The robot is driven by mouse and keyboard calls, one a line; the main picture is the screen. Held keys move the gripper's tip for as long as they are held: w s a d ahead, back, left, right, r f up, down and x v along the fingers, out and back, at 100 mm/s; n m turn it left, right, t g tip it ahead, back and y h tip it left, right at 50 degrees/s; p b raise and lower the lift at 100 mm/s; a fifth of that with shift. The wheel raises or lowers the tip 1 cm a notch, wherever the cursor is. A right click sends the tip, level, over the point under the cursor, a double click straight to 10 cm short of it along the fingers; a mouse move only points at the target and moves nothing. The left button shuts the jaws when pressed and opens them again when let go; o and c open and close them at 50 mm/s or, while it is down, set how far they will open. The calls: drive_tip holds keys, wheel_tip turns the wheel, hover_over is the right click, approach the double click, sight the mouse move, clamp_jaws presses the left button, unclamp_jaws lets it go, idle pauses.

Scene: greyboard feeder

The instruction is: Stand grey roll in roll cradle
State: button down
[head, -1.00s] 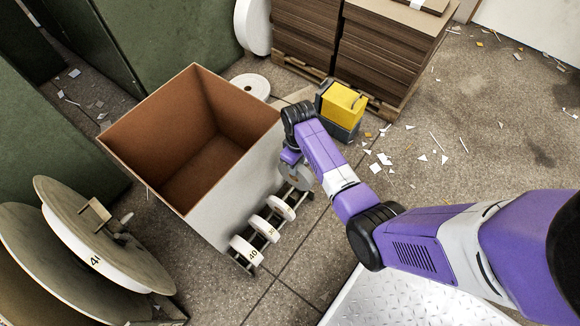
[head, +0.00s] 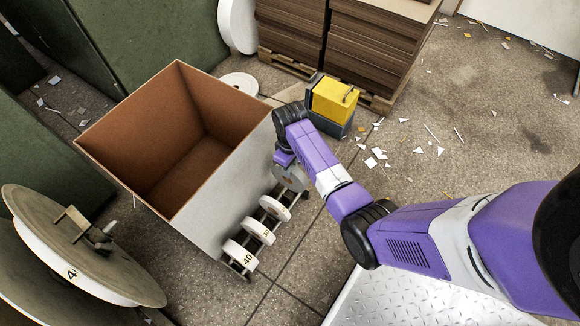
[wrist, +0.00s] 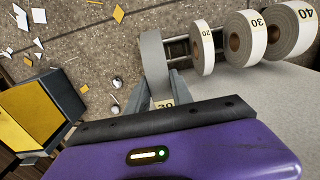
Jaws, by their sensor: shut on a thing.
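The grey roll (wrist: 155,65) is upright between the fingers of my gripper (wrist: 160,92), which is shut on it. In the head view the grey roll (head: 291,178) is at the far end of the roll cradle (head: 236,270), partly hidden by my gripper (head: 285,162). The cradle's rails (wrist: 178,50) show beside the roll in the wrist view. White rolls marked 20 (wrist: 202,48), 30 (wrist: 245,38) and 40 (wrist: 293,30) stand in the cradle, in line with the grey roll. I cannot tell whether the grey roll touches the rails.
A large open cardboard box (head: 215,205) stands close along the cradle's left side. A yellow and dark grey case (head: 333,103) is just beyond my gripper. Stacked board (head: 370,45) is behind it. Paper scraps litter the floor; the floor right of the cradle is clear.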

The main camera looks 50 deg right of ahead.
drive_tip(key=shift+f+b, duration=1.85)
drive_tip(key=shift+f, duration=0.05)
drive_tip(key=shift+r, duration=0.1)
drive_tip(key=shift+r+p, duration=0.1)
drive_tip(key=shift+p, duration=0.4)
drive_tip(key=shift+f+b, duration=1.25)
drive_tip(key=shift+f, duration=1.1)
drive_tip(key=c, duration=1)
unclamp_jaws()
drive_tip(key=shift+c, duration=0.2)
